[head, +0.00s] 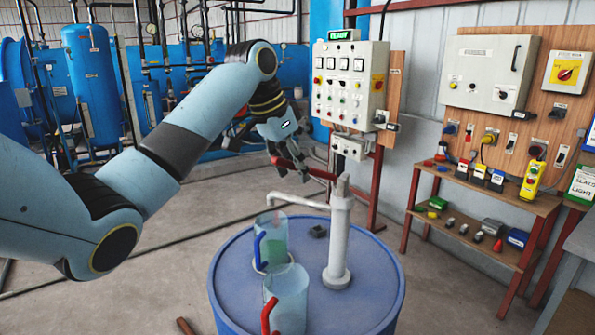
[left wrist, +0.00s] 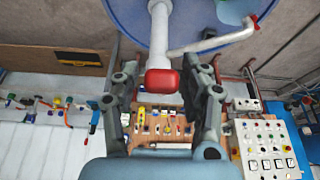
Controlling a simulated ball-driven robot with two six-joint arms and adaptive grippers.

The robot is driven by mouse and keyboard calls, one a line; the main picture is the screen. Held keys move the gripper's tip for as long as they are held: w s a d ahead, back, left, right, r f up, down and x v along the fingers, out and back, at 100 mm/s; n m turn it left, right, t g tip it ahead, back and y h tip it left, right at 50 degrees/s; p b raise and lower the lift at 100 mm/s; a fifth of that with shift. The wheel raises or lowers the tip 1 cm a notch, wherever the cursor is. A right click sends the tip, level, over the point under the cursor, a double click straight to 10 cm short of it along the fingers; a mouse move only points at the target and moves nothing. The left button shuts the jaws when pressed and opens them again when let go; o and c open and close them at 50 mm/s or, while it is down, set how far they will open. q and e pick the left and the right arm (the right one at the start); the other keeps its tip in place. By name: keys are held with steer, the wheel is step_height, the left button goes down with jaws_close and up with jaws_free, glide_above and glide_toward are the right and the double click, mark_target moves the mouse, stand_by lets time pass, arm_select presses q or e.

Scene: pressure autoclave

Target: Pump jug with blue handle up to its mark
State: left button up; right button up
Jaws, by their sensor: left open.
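The jug with the blue handle (head: 274,243) stands upright on the blue drum, under the end of the pump's white spout (head: 303,201). It looks pale green; its mark and level are too small to read. The white pump (head: 340,240) rises from the drum top, with a red lever (head: 318,173) pointing left. My left gripper (head: 290,166) is at the lever's outer end. In the left wrist view the lever's red end (left wrist: 161,82) lies between the spread fingers of the gripper (left wrist: 164,100), with gaps on both sides. My right gripper is not in view.
A second jug with a red handle (head: 288,300) stands nearer on the blue drum (head: 350,308). A control panel (head: 350,85) stands behind the pump. Floor left of the drum is mostly clear.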

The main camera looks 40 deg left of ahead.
arm_select(q)
steer(key=shift+x, duration=1.35)
steer(key=c, duration=0.6)
jaws_close()
steer(key=shift+f, duration=0.1)
